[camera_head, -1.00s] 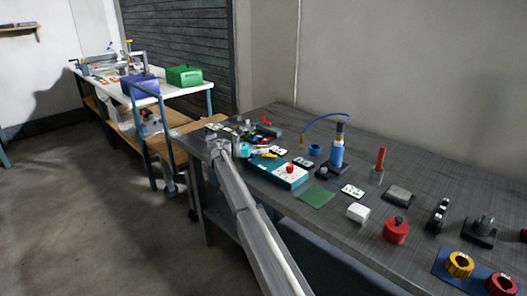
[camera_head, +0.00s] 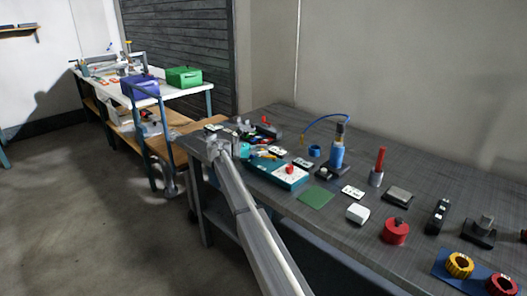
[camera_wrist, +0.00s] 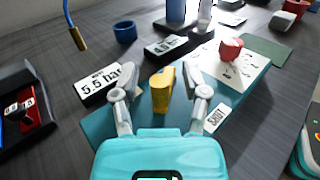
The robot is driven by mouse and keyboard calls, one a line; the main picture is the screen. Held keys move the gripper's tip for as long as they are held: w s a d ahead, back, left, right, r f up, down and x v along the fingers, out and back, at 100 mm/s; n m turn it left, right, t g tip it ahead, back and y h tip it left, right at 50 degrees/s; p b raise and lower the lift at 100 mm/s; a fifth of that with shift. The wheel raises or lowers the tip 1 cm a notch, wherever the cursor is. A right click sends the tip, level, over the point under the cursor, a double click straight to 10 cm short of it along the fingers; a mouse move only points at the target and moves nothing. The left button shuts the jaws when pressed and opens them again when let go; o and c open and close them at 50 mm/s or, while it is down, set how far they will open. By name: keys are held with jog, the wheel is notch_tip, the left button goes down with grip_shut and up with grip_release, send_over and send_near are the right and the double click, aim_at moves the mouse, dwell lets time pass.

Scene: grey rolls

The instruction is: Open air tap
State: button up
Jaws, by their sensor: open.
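In the wrist view a yellow tap lever (camera_wrist: 162,90) stands up on a teal-edged panel. A "SHUT" label (camera_wrist: 217,118) lies to its right. My gripper (camera_wrist: 161,93) is open, with one fingertip on each side of the lever and a visible gap to each.
A red knob (camera_wrist: 231,49) stands on the panel's white face. A "5.5 bar" label (camera_wrist: 105,82) and a blue ring (camera_wrist: 125,31) lie beyond the panel. A black tray (camera_wrist: 28,105) is at left. A blue cylinder (camera_head: 337,152) stands behind the panel in the head view.

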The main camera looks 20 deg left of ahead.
jog(key=shift+a, duration=0.1)
jog(key=v, duration=1.1)
jog(key=shift+s+a, duration=0.2)
jog(key=shift+a, duration=0.15)
